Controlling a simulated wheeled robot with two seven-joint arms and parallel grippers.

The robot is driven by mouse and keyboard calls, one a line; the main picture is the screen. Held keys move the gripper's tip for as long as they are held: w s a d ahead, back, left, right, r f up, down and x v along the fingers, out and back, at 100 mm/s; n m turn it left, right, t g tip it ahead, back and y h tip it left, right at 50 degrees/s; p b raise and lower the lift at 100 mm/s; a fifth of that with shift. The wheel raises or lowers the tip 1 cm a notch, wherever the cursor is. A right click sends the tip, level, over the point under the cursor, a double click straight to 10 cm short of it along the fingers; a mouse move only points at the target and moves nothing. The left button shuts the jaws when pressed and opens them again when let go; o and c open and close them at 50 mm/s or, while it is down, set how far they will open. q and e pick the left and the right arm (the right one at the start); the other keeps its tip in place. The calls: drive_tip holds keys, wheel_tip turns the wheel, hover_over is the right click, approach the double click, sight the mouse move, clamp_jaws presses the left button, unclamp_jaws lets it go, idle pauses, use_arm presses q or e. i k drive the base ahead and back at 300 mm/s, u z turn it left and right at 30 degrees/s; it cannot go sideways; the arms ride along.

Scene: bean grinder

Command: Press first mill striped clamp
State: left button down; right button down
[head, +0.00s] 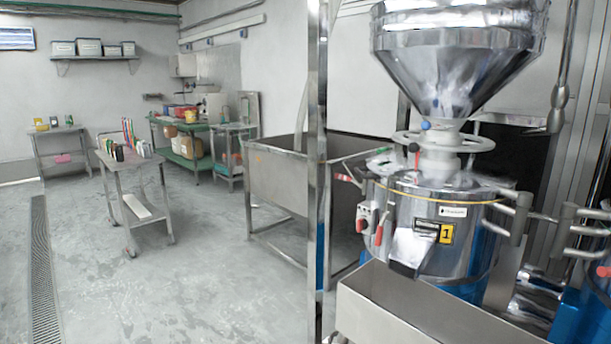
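The first mill (408,213) stands at the right, a shiny steel drum with a yellow label marked 1 (446,233) and a large steel funnel (455,60) above it. A red-and-white striped handle (348,177) sticks out at the drum's upper left; it looks like the striped clamp, but it is small and I cannot tell how it is set. Red-tipped handles (379,232) hang on the drum's front left. A grey clamp handle (520,218) is at its right side. Neither of my grippers is in view.
A steel trough (400,318) stands in front of the mill. An upright steel post (317,150) and a steel bin (277,180) are to its left. Part of another machine (590,290) shows at the right edge.

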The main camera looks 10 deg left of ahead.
sight(340, 177)
drive_tip(key=u, duration=2)
drive_tip(key=i, duration=1.45)
drive_tip(key=z, duration=2.25)
